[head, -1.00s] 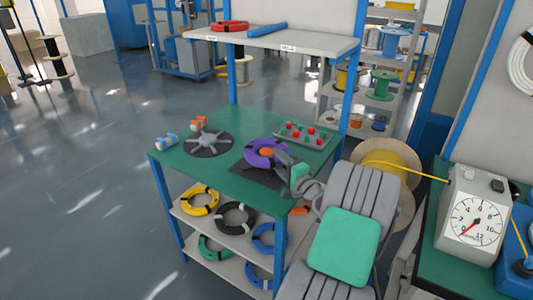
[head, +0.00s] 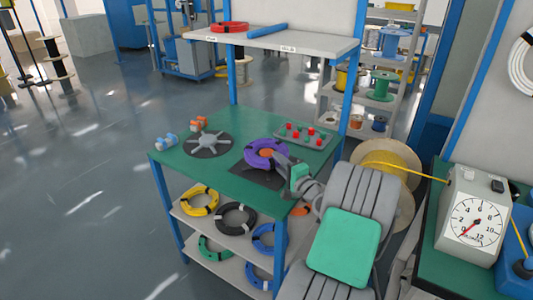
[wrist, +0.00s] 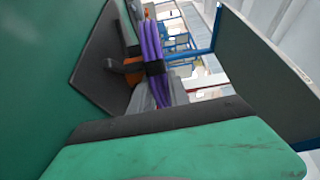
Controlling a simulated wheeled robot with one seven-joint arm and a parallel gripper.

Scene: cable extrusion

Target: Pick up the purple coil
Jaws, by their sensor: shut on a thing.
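The purple coil (head: 252,155), bound with black bands, is over a dark square mat (head: 256,177) on the green-topped bench (head: 215,180). My gripper (head: 272,157) reaches in from the right and is shut on the coil's near side. In the wrist view the coil (wrist: 152,45) shows edge-on as purple strands with a black band, beside the dark mat (wrist: 95,70). The coil appears a little above the mat, but the exact gap is hard to tell. My gripper partly hides the coil.
A grey spoked disc (head: 208,144) and small orange and blue parts lie left of the coil. A shelf with a red coil (head: 230,27) stands above. Several coils lie below. A gauge box (head: 474,218) is at right.

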